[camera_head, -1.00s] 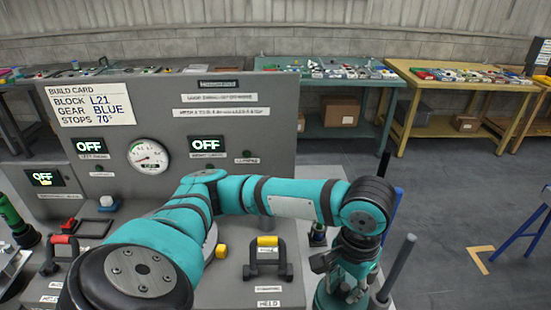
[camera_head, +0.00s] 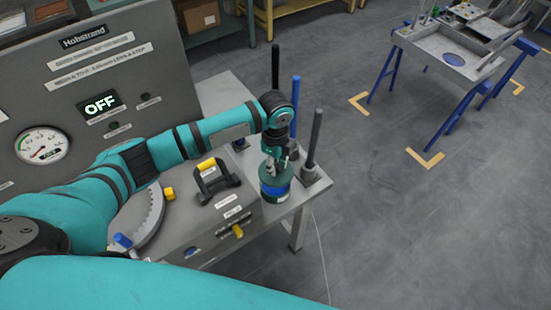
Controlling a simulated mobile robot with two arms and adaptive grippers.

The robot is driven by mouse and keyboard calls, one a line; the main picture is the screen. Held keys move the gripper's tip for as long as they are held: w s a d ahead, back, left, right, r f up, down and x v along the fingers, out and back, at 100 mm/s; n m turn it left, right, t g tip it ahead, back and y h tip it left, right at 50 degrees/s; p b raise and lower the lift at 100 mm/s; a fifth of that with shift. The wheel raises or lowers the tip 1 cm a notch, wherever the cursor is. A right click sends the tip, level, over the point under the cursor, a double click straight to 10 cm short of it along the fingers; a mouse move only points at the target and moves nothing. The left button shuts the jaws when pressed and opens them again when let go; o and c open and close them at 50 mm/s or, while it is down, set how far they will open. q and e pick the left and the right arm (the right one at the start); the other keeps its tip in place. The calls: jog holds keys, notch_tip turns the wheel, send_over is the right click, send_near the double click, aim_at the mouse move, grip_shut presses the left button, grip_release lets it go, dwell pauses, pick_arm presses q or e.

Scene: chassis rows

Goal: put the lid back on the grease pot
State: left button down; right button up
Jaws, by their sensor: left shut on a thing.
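The grease pot (camera_head: 275,189) is a squat green cylinder with a blue band. It stands upright near the right end of the grey bench. My left gripper (camera_head: 279,165) points down directly over it, its fingers shut on the lid at the top of the pot. The fingers and wrist hide most of the lid, and I cannot tell whether it is fully seated on the rim. My right gripper is out of view.
Upright rods, one grey (camera_head: 314,138), one blue (camera_head: 295,105) and one black (camera_head: 275,68), stand close around the gripper. A yellow-topped handle (camera_head: 213,180) is left of the pot. The bench edge lies just right of it, with open floor beyond.

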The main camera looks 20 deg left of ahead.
pick_arm(q)
jog(key=shift+a+f+m, duration=0.1)
jog(key=shift+f+m, duration=0.25)
jog(key=shift+m, duration=0.05)
jog(key=shift+f+b, duration=0.25)
jog(key=shift+b, duration=0.15)
notch_tip(320, 180, down, 3)
jog(key=b, duration=0.3)
jog(key=shift+b, duration=0.35)
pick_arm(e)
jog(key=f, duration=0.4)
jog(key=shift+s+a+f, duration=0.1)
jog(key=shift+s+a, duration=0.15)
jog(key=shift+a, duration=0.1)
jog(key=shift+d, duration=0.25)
pick_arm(q)
jog(key=shift+p, duration=0.4)
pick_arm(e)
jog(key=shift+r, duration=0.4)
pick_arm(q)
jog(key=shift+f+b, duration=0.35)
jog(key=shift+f, duration=0.55)
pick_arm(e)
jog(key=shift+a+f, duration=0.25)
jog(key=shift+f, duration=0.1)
pick_arm(q)
jog(key=shift+f, duration=0.25)
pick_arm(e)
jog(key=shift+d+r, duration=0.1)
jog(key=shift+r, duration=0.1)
